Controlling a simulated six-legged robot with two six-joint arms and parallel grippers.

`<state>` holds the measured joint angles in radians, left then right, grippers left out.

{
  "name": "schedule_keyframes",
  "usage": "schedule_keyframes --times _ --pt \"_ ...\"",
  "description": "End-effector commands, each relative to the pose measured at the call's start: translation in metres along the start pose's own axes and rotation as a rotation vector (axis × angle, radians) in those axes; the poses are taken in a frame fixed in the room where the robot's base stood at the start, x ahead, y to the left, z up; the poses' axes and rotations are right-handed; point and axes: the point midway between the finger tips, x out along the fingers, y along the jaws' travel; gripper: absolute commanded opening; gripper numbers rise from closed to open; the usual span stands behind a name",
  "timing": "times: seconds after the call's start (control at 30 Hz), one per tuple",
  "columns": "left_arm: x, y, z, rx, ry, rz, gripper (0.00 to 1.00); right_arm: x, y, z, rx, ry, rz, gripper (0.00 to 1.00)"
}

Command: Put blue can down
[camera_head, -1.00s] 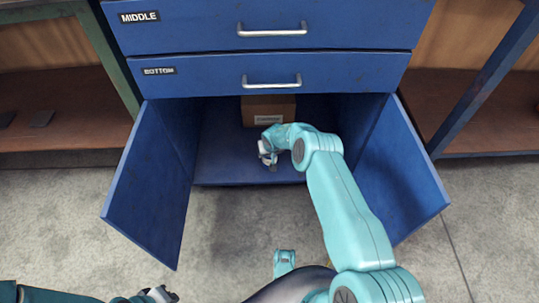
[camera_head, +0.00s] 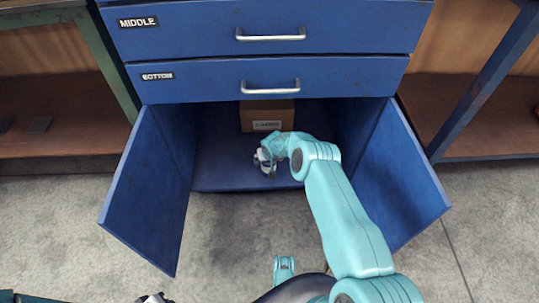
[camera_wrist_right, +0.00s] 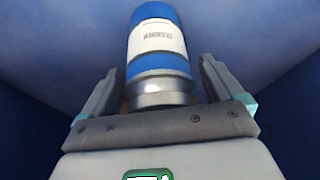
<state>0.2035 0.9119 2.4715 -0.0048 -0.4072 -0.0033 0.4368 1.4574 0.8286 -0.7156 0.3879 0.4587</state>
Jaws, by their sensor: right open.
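The blue can (camera_wrist_right: 158,55) shows in the right wrist view, blue with a white label and a silver end. It is between the two fingers of my right gripper (camera_wrist_right: 155,88), with a gap visible on each side. My right gripper (camera_head: 265,162) is open inside the lower cabinet, over the front part of its floor, in the head view. There the can is mostly hidden or too small to make out. My left gripper (camera_head: 154,298) is only partly in view at the bottom edge, and its fingers are not clear.
The blue cabinet's two doors stand open, left (camera_head: 150,190) and right (camera_head: 395,175). A cardboard box (camera_head: 267,116) sits at the back inside. Closed drawers with handles (camera_head: 270,86) overhang the opening. Cabinet floor (camera_head: 222,165) left of my gripper is clear.

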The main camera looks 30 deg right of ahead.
Motion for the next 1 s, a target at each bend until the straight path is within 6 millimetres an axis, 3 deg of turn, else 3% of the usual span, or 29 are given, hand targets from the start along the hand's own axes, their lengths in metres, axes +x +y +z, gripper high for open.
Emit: schedule_keyframes --times 0.1,0.3,0.5,0.67,0.77,0.83,0.9,1.0 --pt "-0.028 0.009 0.011 -0.009 -0.044 -0.002 0.0 -0.031 0.001 -0.005 -0.002 0.0 0.0 0.94" --pt "-0.062 0.024 0.025 -0.007 -0.098 -0.001 0.0 -0.077 0.001 -0.005 -0.003 0.0 0.0 0.94" --pt "-0.073 0.031 0.028 0.008 -0.109 0.001 0.0 -0.107 0.0 -0.003 -0.002 0.0 -0.001 0.94" --pt "-0.075 0.033 0.029 0.012 -0.112 0.001 0.0 -0.117 -0.006 0.005 -0.006 -0.013 -0.016 0.94" --pt "-0.075 0.033 0.029 0.013 -0.113 0.002 0.0 -0.127 -0.036 0.037 -0.025 -0.076 -0.099 0.94" --pt "-0.075 0.033 0.029 0.013 -0.112 0.002 0.0 -0.143 -0.07 0.076 -0.042 -0.147 -0.195 0.94" --pt "-0.075 0.033 0.029 0.012 -0.112 0.002 0.0 -0.17 -0.104 0.122 -0.054 -0.22 -0.295 0.94" --pt "-0.075 0.033 0.029 0.012 -0.112 0.002 0.0 -0.216 -0.137 0.186 -0.058 -0.302 -0.395 0.94"
